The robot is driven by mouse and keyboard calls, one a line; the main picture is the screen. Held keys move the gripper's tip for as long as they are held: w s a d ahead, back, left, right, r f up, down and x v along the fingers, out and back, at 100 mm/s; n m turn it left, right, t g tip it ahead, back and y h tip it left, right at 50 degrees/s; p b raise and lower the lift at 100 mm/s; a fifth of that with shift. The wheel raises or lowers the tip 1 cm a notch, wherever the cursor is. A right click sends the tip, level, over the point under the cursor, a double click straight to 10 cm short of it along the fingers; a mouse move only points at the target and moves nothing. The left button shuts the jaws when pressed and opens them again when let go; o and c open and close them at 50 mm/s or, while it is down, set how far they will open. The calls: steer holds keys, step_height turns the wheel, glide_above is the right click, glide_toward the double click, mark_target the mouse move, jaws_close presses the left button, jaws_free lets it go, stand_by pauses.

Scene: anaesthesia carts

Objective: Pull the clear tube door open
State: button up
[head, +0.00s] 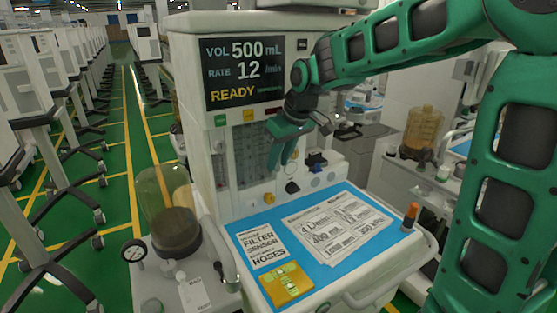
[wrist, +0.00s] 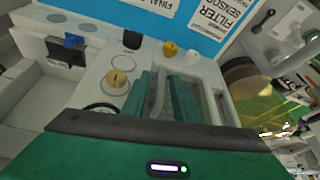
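The clear tube door (head: 250,155) is on the front of the anaesthesia cart, below the screen, with upright flow tubes behind it. It looks closed, though my gripper and arm hide part of its right side. My green gripper (head: 283,152) points down just right of the door in the head view. In the wrist view the two fingers of my gripper (wrist: 162,98) are apart, with a pale upright strip and clear panel showing between and beyond them. I cannot tell whether either finger touches the door.
Below is a blue work surface (head: 355,252) with printed sheets and a yellow pad (head: 287,285). A yellow knob (head: 269,198) and a black knob (head: 292,187) stick out below the door. A clear canister (head: 165,195) stands at the left.

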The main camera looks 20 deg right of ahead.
steer(key=shift+c, duration=0.5)
jaws_close()
steer(key=shift+d, duration=0.1)
stand_by(0.8)
